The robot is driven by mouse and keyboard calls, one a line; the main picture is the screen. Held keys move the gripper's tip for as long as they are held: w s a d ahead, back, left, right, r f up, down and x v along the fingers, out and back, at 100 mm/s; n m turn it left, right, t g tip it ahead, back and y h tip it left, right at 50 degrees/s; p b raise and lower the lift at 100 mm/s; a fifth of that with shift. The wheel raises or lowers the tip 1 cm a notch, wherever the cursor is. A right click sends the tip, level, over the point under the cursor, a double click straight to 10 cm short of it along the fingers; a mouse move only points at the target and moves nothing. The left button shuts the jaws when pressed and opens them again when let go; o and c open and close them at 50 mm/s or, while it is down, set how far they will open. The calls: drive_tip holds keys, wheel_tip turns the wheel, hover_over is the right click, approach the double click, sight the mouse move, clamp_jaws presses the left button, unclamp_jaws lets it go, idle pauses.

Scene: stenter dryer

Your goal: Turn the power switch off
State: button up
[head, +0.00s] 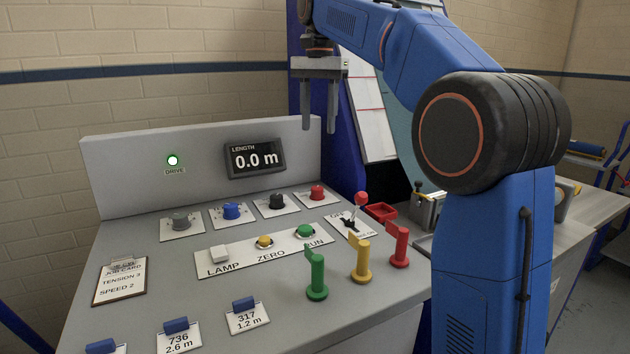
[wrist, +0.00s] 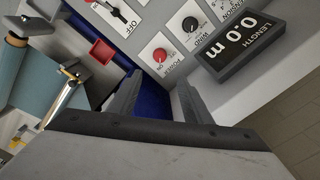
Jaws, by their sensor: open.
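The power switch is a red rotary knob (head: 317,192) on a white plate at the back right of the grey control desk. In the wrist view the same red knob (wrist: 160,55) shows beside the word POWER. Its pointer direction is too small to tell. My gripper (head: 320,108) is open and empty, in the air above and behind the desk's back right corner. In the wrist view my gripper (wrist: 159,88) has its two fingers apart, with the knob beyond them and not touched.
A black knob (head: 277,202), a blue knob (head: 231,211) and a grey knob (head: 180,221) stand left of it. A red-balled lever (head: 359,203) and colored handles stand in front. The length display (head: 255,158) reads 0.0 m. The drive lamp (head: 172,160) is lit.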

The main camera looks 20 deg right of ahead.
sight(317, 187)
wheel_tip(317, 187, down, 17)
drive_tip(key=shift+a, duration=0.1)
idle(0.5)
drive_tip(key=shift+c, duration=0.3)
drive_tip(key=c, duration=1)
